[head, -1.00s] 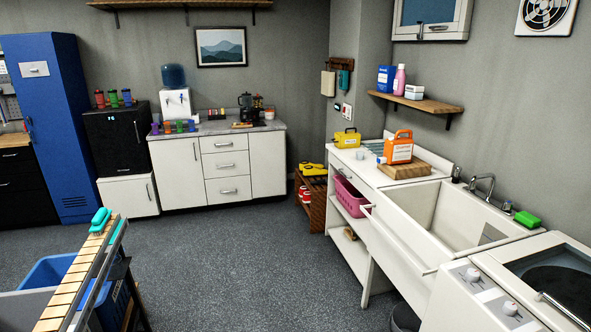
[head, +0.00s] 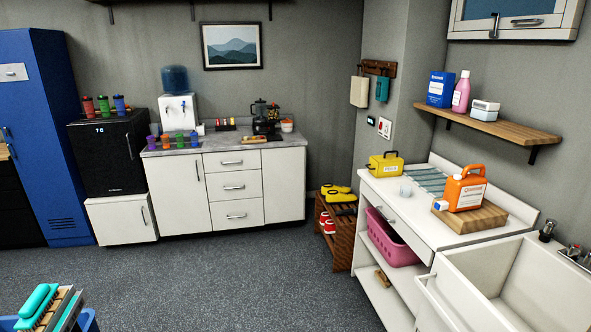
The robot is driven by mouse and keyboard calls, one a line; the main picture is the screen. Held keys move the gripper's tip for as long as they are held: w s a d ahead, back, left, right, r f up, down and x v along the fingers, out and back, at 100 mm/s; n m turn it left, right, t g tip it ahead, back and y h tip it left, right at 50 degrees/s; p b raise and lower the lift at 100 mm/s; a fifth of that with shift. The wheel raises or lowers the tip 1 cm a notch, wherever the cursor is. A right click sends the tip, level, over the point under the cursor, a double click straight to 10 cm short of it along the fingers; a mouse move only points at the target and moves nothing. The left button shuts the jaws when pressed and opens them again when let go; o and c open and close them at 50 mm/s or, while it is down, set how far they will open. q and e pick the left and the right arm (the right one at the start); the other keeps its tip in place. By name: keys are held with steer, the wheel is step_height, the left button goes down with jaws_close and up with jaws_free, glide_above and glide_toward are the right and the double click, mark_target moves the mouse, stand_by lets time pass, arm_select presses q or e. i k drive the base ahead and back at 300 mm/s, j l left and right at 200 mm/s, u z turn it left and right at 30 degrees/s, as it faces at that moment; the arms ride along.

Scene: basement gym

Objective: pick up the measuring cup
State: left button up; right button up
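A small pale translucent cup (head: 405,190), which looks like the measuring cup, stands on the white counter (head: 408,222) at the right. It is in front of a ribbed draining mat (head: 426,180) and to the left of an orange jug (head: 464,189). Its markings are too small to read. Neither of my grippers is in view.
The jug stands on a wooden board (head: 474,217); a yellow box (head: 386,166) sits at the counter's far end. A sink (head: 480,280) adjoins the counter on the near side. A pink basket (head: 390,240) is on the shelf below. The grey floor (head: 230,280) ahead is clear.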

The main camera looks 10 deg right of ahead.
mark_target(405, 191)
steer(key=i, duration=0.8)
steer(key=i+j+z, duration=0.15)
steer(key=i, duration=0.7)
steer(key=i+l+z, duration=0.1)
steer(key=i+z, duration=0.6)
steer(key=i, duration=0.15)
steer(key=i+j+z, duration=0.2)
steer(key=i+z, duration=0.15)
steer(key=i+j+z, duration=0.1)
steer(key=i+z, duration=0.15)
steer(key=i+j+z, duration=0.2)
steer(key=i, duration=0.25)
